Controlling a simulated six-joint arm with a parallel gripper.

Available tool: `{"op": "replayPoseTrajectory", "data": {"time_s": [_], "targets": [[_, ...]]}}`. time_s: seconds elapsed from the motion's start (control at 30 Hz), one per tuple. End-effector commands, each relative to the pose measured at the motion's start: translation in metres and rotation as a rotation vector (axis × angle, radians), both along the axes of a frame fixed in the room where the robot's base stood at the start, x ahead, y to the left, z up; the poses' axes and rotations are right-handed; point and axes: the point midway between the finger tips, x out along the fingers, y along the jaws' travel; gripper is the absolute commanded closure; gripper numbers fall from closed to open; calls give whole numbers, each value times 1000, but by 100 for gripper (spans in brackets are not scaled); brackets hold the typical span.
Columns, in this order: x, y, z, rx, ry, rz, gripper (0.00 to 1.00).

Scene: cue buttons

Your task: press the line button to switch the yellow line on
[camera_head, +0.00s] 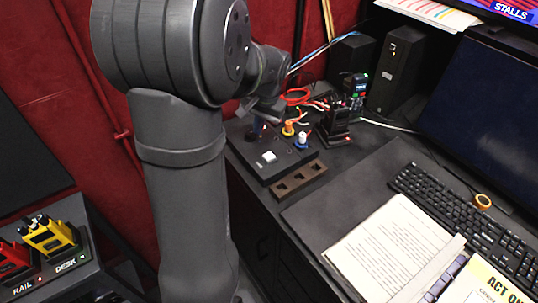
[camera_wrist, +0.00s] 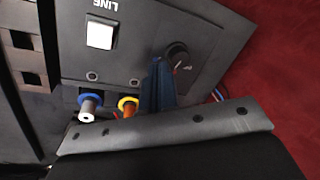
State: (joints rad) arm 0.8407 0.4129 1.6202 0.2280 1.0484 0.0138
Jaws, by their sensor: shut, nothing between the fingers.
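The line button (camera_wrist: 100,35) is a white square on a dark panel (camera_wrist: 135,45), with the label LINE beside it in the wrist view. In the head view the white button (camera_head: 268,156) sits near the front of the desk panel (camera_head: 251,158). My gripper (camera_wrist: 159,65) is shut and empty. Its dark blue fingers lie beside a round black knob (camera_wrist: 177,54), to the right of the button in the wrist view and apart from it. In the head view my gripper (camera_head: 259,127) is over the back part of the panel, partly hidden by my arm. I cannot tell whether the fingertips touch the panel.
A blue-ringed plug (camera_wrist: 89,106) and a yellow-ringed plug (camera_wrist: 128,104) stand close to the fingers. A brown slotted block (camera_head: 298,179) lies along the panel's front. An open book (camera_head: 390,245) and a keyboard (camera_head: 460,220) are at right.

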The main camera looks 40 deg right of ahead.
Motion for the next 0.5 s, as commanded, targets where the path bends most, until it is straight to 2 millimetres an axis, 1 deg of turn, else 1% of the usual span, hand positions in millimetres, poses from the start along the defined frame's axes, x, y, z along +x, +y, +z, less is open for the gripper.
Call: {"op": "replayPoseTrajectory", "data": {"time_s": [0.1,0.5], "targets": [[-9,3,6,74,-24,-237,100],[-31,12,27,381,-72,-1024,100]]}}
